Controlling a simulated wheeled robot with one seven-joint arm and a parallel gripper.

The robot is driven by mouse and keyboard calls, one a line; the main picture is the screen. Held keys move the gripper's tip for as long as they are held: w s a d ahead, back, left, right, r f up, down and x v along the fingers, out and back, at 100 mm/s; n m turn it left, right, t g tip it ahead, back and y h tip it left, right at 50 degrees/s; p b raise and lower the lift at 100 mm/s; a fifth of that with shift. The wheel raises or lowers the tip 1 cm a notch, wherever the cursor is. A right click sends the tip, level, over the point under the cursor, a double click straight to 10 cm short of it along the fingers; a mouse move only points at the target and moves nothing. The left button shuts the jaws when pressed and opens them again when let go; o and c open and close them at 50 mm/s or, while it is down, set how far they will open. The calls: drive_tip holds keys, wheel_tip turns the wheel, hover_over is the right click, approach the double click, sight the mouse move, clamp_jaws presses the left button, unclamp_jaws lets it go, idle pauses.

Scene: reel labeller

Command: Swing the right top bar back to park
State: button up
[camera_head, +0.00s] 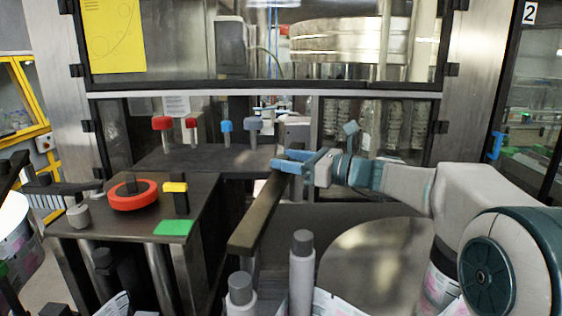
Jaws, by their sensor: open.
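A long brownish bar (258,212), which I take to be the right top bar, runs from a near end at the lower middle to a far end under my gripper. A post shows below its near end. My gripper (280,159) is blue, reaches in from the right and points left. Its fingers are apart, at the bar's far end. I cannot tell whether they touch the bar or stand just above it. The far end is partly hidden by the fingers.
A dark table (200,192) on the left carries a red ring (133,196), a yellow-topped block (176,197) and a green pad (173,228). Grey-capped rollers (302,262) stand in front, near a large reel (375,258).

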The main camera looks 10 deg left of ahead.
drive_tip(key=b+v, duration=0.2)
drive_tip(key=v, duration=0.9)
drive_tip(key=shift+d, duration=0.2)
drive_tip(key=shift+s, duration=0.1)
